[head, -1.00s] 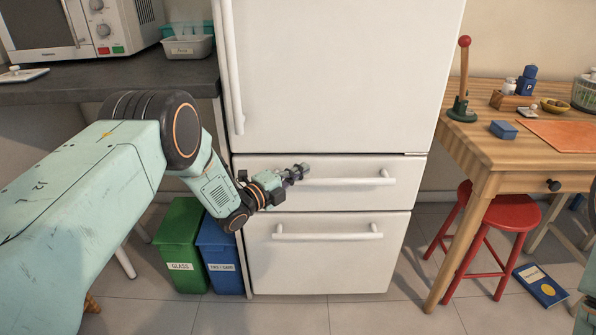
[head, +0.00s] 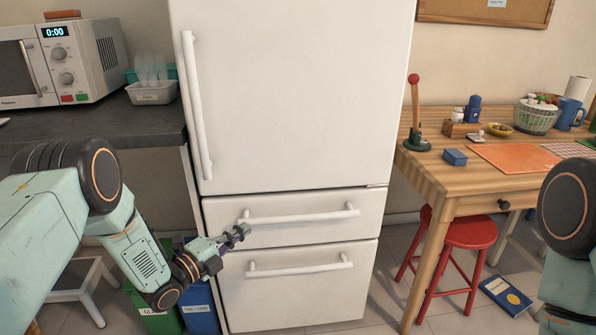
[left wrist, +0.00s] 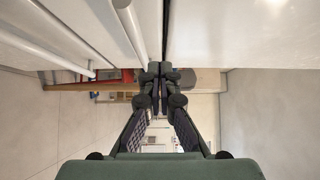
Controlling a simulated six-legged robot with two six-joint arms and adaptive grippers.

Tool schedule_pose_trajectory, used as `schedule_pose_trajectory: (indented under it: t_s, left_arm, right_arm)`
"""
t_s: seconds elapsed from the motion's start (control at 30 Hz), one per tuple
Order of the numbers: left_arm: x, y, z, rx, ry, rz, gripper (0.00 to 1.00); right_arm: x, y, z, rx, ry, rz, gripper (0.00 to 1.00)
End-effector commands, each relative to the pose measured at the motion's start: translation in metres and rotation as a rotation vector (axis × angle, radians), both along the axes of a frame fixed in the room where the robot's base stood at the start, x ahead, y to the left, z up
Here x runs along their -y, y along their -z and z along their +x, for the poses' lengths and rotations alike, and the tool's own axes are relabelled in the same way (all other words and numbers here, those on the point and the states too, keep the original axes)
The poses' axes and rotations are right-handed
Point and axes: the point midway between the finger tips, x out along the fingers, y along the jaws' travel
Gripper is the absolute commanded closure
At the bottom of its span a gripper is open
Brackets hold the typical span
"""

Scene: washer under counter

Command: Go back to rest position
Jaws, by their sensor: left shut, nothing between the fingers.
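My left gripper (head: 240,233) is shut and empty in the head view. It is in front of the white fridge (head: 290,110), by the left end of the upper drawer's handle (head: 300,215). I cannot tell whether it touches the drawer front. In the left wrist view the fingertips of my left gripper (left wrist: 156,72) meet, with white fridge surfaces close beside and above them. My right arm shows at the right edge of the head view, but its gripper is not in view. Both fridge drawers and the fridge door (head: 290,80) look closed.
A wooden table (head: 430,175) stands right of the fridge, with a red stool (head: 455,235) under it and a blue book (head: 506,296) on the floor. A dark counter (head: 110,128) with a microwave (head: 62,60) is at the left. Green (head: 160,318) and blue bins (head: 200,310) stand below.

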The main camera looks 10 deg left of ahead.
Motion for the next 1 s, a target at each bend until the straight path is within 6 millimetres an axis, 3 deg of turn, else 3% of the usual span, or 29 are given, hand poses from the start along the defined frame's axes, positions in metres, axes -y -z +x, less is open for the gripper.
schedule_pose_trajectory:
  t_s: [0.17, 0.27, 0.37, 0.53, 0.7, 0.9, 1.0]
  left_arm:
    - [-0.006, 0.014, -0.001, -0.141, -0.041, -0.151, 1.0]
    - [-0.013, 0.047, -0.017, -0.355, -0.148, -0.337, 1.0]
    - [-0.011, 0.084, -0.048, -0.595, -0.288, -0.535, 1.0]
    - [0.002, 0.14, -0.135, -0.996, -0.613, -0.85, 1.0]
    - [0.016, 0.165, -0.243, -1.285, -0.987, -1.047, 1.0]
    - [0.024, 0.154, -0.367, -1.473, -1.411, -1.105, 1.0]
    - [0.025, 0.139, -0.412, -1.517, -1.54, -1.062, 1.0]
  right_arm:
    - [0.0, 0.0, 0.0, 0.0, 0.0, 0.0, 0.6]
    - [0.0, 0.0, 0.0, 0.0, 0.0, 0.0, 0.6]
    - [0.0, -0.001, 0.0, -0.001, 0.0, 0.0, 0.6]
    - [0.0, -0.007, 0.0, -0.001, 0.0, 0.0, 0.6]
    - [0.0, -0.015, 0.0, -0.001, 0.0, 0.0, 0.6]
    - [0.0, -0.025, 0.0, 0.0, 0.0, 0.0, 0.6]
    - [0.0, -0.029, 0.0, 0.0, 0.0, 0.0, 0.6]
